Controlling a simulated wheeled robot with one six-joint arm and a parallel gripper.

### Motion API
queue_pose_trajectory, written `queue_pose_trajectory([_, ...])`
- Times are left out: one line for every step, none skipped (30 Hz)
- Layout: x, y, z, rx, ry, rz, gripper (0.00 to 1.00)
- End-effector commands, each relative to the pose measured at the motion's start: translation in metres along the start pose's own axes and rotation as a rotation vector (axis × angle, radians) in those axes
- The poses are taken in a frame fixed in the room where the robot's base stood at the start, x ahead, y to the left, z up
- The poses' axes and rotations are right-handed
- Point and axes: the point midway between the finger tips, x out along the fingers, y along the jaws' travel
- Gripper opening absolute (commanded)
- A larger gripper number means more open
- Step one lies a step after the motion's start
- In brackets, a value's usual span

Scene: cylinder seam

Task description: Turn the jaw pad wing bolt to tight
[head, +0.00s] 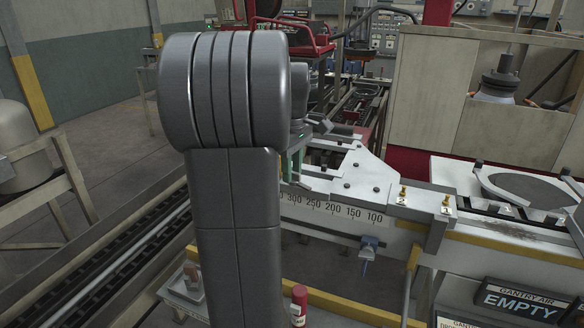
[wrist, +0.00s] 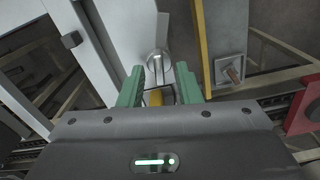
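In the wrist view, the two green fingers of my gripper (wrist: 160,80) are spread apart. A brass-yellow part (wrist: 158,98) shows between them, with gaps on both sides, and its lower end is hidden by the gripper body. Just beyond the fingertips is a round grey metal part (wrist: 158,64) with a bright slot or bar across it. I cannot tell for certain which of these is the jaw pad wing bolt. In the head view, my gripper (head: 294,162) is mostly hidden behind my arm, at the left end of the white plate, so the bolt there is hidden.
A white plate (head: 352,170) and numbered scale (head: 330,209) run to the right. A yellow bar (wrist: 203,45) lies right of the fingers.

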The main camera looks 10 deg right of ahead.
Motion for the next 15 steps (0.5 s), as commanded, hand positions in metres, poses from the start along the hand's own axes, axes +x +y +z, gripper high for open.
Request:
queue_pose_trajectory([0.0003,0.0000,0.0000,0.000,0.000,0.000,0.31])
queue_pose_trajectory([0.0003,0.0000,0.0000,0.000,0.000,0.000,0.31])
queue_pose_trajectory([0.0002,0.0000,0.0000,0.000,0.000,0.000,0.31])
queue_pose_trajectory([0.0002,0.0001,0.0000,0.000,0.000,0.000,0.31])
queue_pose_trajectory([0.0002,0.0000,0.0000,0.000,0.000,0.000,0.31])
queue_pose_trajectory([0.0001,0.0000,0.0000,0.000,0.000,0.000,0.27])
queue_pose_trajectory([0.0001,0.0000,0.0000,0.000,0.000,0.000,0.21])
queue_pose_trajectory([0.0001,0.0000,0.0000,0.000,0.000,0.000,0.15])
queue_pose_trajectory([0.0001,0.0000,0.0000,0.000,0.000,0.000,0.07])
queue_pose_trajectory([0.0001,0.0000,0.0000,0.000,0.000,0.000,0.01])
queue_pose_trajectory([0.0001,0.0000,0.0000,0.000,0.000,0.000,0.00])
queue_pose_trajectory([0.0000,0.0000,0.0000,0.000,0.000,-0.001,0.00])
queue_pose_trajectory([0.0000,0.0000,0.0000,0.000,0.000,-0.001,0.00])
queue_pose_trajectory([0.0000,0.0000,0.0000,0.000,0.000,-0.001,0.00])
queue_pose_trajectory([-0.0001,0.0000,0.0000,0.001,0.000,-0.001,0.00])
